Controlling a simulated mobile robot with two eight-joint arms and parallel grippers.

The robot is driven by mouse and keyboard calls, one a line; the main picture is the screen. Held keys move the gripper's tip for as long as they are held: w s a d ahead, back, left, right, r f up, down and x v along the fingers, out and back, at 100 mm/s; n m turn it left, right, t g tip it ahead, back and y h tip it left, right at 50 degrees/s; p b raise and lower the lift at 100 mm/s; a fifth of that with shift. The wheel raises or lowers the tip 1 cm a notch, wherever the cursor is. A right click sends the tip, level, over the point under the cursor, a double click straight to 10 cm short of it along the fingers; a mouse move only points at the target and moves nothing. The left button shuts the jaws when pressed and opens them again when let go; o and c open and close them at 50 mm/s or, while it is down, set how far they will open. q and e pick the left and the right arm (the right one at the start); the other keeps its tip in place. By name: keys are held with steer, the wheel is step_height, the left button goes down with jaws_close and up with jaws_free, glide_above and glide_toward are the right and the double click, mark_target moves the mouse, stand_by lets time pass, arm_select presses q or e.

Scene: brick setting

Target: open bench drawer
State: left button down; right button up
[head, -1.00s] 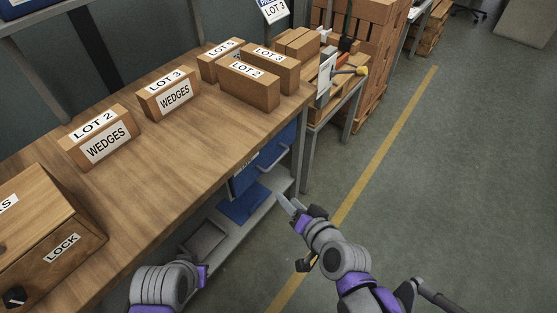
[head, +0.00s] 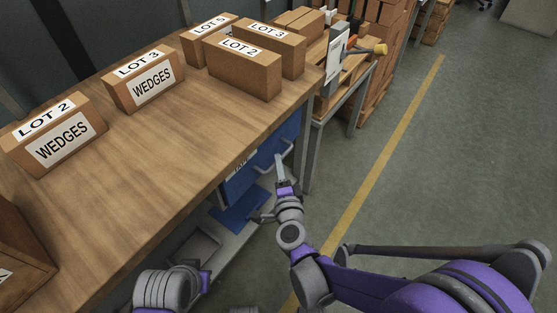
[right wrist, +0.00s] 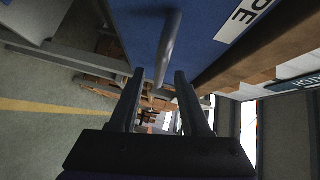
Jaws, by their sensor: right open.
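The bench drawer (head: 239,187) is blue and sits under the right end of the wooden bench top, with a pale label on its front. Its grey bar handle (head: 285,145) stands out from the front. My right gripper (head: 281,168) is open at the handle. In the right wrist view, the handle (right wrist: 169,45) runs lengthwise down to the gap between the two open fingertips (right wrist: 158,75); contact cannot be told. The drawer front (right wrist: 200,30) fills the upper middle there and looks closed. My left arm shows at the bottom of the head view, its fingers out of sight.
The bench top (head: 150,190) carries several brown boxes, such as a LOT 2 box (head: 245,70). A grey lower shelf (head: 215,240) holds a blue mat. A bench leg (head: 308,155) stands just right of the drawer. Open floor (head: 460,170) lies to the right.

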steer(key=shift+w+a+f, duration=0.1)
steer(key=shift+w+a, duration=0.05)
steer(key=shift+w, duration=0.65)
steer(key=shift+w+a+f, duration=0.1)
steer(key=shift+w, duration=0.7)
steer(key=shift+c, duration=0.2)
jaws_close()
